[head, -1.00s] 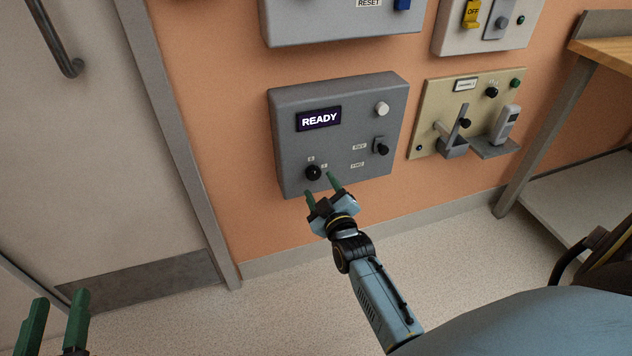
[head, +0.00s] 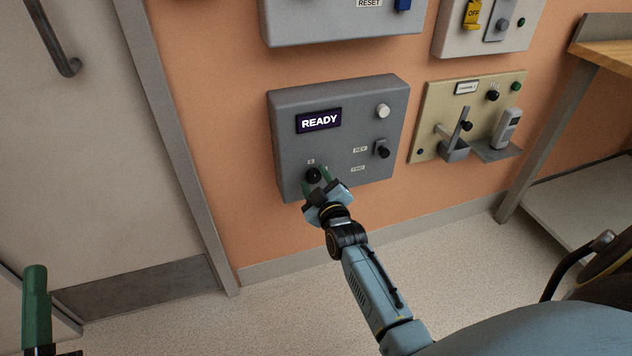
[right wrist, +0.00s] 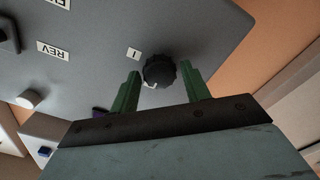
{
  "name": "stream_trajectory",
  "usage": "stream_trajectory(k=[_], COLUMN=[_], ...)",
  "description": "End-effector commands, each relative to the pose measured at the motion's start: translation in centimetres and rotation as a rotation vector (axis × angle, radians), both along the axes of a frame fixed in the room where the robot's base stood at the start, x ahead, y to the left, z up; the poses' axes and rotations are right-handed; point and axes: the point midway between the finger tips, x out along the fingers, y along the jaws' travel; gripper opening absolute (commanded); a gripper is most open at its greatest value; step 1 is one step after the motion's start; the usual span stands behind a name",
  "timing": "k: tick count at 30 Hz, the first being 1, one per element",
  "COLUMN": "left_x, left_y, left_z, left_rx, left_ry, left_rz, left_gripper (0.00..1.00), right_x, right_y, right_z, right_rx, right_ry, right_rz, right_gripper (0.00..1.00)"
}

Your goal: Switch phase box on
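The grey phase box (head: 345,135) is on the orange wall, its dark display (head: 318,120) reading READY. A round black knob (head: 313,174) sits at its lower left, and it also shows in the right wrist view (right wrist: 159,71) with a small "I" label beside it. My right gripper (head: 318,180) is at the knob. In the right wrist view its green fingers (right wrist: 160,88) are open on either side of the knob, with gaps visible. My left gripper (head: 37,310) is partly in view at the lower left; only one green finger shows clearly.
The box also bears a white button (head: 383,111) and a black switch (head: 382,149) marked REV and FWD. A beige panel (head: 425,130) with a lever and a handset is to the right. Other boxes hang above. A door (head: 85,150) is at the left, a bench (head: 605,50) at the right.

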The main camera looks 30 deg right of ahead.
Motion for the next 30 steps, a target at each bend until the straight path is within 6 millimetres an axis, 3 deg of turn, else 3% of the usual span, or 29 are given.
stream_trajectory(k=[1, 8, 17, 23, 30], left_x=[0.0, 0.0, 0.3, 1.3, 1.5], left_y=[0.0, 0.0, 0.0, 0.3, 1.3], left_z=[0.0, 0.0, -0.3, -3.4, -8.9], left_rx=[0.000, 0.000, 0.013, 0.077, 0.177], left_ry=[0.000, 0.001, 0.043, 0.238, 0.568], left_rz=[0.000, 0.000, 0.001, 0.015, 0.037], left_gripper=[0.36, 0.36, 0.36, 0.36, 0.36], right_x=[0.0, 0.0, 0.0, 0.0, -0.1], right_y=[0.0, 0.0, 0.0, 0.0, -0.1], right_z=[0.0, 0.0, 0.1, 0.2, 0.2], right_rx=[0.000, 0.000, 0.035, 0.132, 0.324], right_ry=[0.000, 0.000, -0.009, -0.031, -0.076], right_rz=[0.000, 0.000, 0.001, 0.001, -0.001], right_gripper=[0.40, 0.11, 0.11, 0.11, 0.11])
